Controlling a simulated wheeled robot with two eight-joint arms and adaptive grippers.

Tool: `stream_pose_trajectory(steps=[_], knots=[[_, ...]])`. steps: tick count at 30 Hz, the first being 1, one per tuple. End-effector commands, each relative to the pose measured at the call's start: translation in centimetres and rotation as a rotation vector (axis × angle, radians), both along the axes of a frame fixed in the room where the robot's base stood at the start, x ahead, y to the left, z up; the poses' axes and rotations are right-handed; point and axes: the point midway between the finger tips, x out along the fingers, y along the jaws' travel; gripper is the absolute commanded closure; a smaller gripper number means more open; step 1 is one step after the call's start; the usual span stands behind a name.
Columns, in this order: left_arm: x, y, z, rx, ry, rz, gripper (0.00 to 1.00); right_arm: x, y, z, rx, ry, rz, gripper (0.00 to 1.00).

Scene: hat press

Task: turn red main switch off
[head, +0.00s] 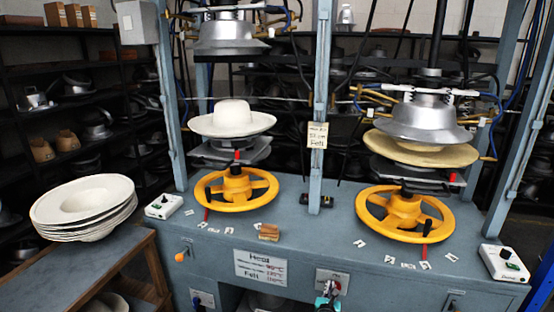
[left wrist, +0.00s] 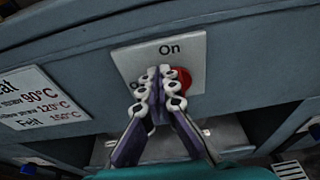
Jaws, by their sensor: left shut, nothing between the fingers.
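The red main switch (left wrist: 185,80) is a round red knob on a pale plate (left wrist: 130,66) in the left wrist view. "On" is printed above it, and a label left of the fingers is mostly hidden. My left gripper (left wrist: 163,86) is shut and empty, its fingertips in front of the plate and covering the knob's left part. I cannot tell whether they touch it. In the head view the plate (head: 334,276) is on the press's front, with my left gripper (head: 324,299) at its lower part. My right gripper is not in view.
The blue-grey press (head: 310,235) carries two yellow handwheels (head: 236,190) (head: 405,212) and a white hat (head: 232,118). The Heat/Felt sign (head: 261,268) is left of the switch plate. Control boxes (head: 164,206) (head: 503,262) sit at both sides. Stacked hats (head: 85,203) lie at left.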

Motion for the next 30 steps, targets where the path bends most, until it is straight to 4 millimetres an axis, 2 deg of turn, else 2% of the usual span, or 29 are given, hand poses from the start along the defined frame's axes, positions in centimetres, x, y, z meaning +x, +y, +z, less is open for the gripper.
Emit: stream_pose_trajectory(steps=[18, 30], knots=[[0.08, 0.32, -0.17, 0.001, 0.001, 0.001, 1.0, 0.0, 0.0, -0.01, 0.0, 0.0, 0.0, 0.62], [-0.38, 0.71, 0.6, 0.001, 0.001, 0.0, 1.0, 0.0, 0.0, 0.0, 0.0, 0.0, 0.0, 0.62]])
